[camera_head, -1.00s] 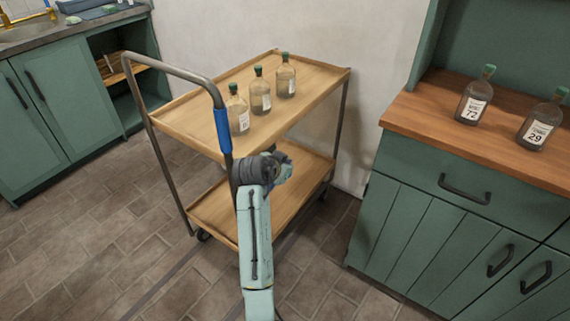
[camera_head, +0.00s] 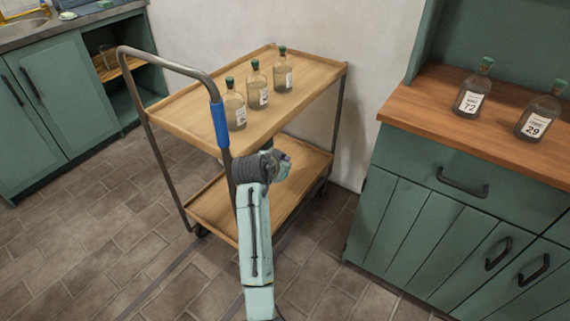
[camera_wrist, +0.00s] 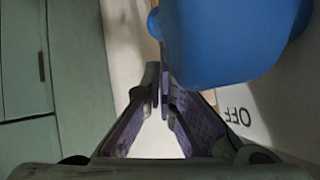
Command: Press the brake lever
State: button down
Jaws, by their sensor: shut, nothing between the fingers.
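The wooden cart (camera_head: 190,108) has a grey tubular handle with a blue part (camera_head: 220,124) on its near upright. In the wrist view a large smooth blue part (camera_wrist: 225,40) fills the upper right, close to my fingertips. The word OFF (camera_wrist: 238,117) is printed on a pale surface beside it. The blue part appears to be the brake lever. My gripper (camera_wrist: 162,88) is shut and empty, its tips just left of and below the blue part; I cannot tell whether they touch it. In the head view my arm's end is beside the cart's near side, and the fingertips are hidden.
Several corked bottles stand around: some on the cart's top shelf (camera_head: 305,90), others on the wooden counter (camera_head: 425,100) of the green cabinet (camera_head: 420,235) at right. Another green cabinet (camera_head: 55,100) is at left. Tiled floor (camera_head: 90,240) is clear in front.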

notch_tip(320, 180, up, 13)
jog(key=s+d+p, duration=0.1)
jog(key=s, duration=0.1)
jog(key=shift+d, duration=0.2)
dwell(0.5)
